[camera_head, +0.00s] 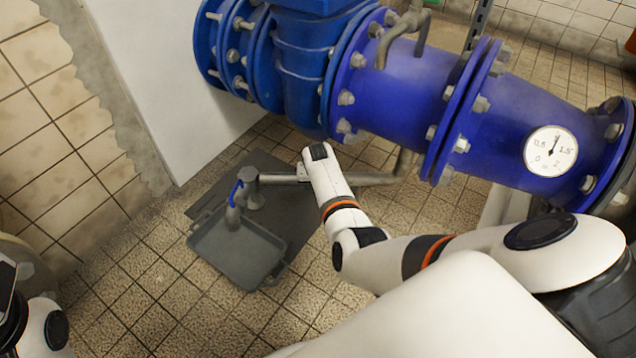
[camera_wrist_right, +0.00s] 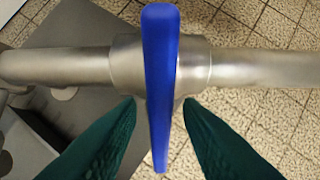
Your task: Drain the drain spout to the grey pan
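The grey pan (camera_head: 238,252) sits on the tiled floor, partly on a dark mat. The grey drain spout (camera_head: 252,190) stands over its back part, at the end of a steel pipe (camera_head: 375,179). A small blue curved piece (camera_head: 235,193) shows beside the spout. In the right wrist view, a blue lever (camera_wrist_right: 160,85) stands across the steel pipe (camera_wrist_right: 225,68). My right gripper (camera_wrist_right: 160,102) has its green fingers apart, one on each side of the lever, with gaps visible. In the head view its hand hides the lever. My left gripper's fingers are not visible.
Large blue flanged pipework (camera_head: 400,95) with a round gauge (camera_head: 550,151) runs above the drain pipe. A white block (camera_head: 170,70) and tiled wall (camera_head: 50,110) stand at left. The floor in front of the pan (camera_head: 190,315) is clear.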

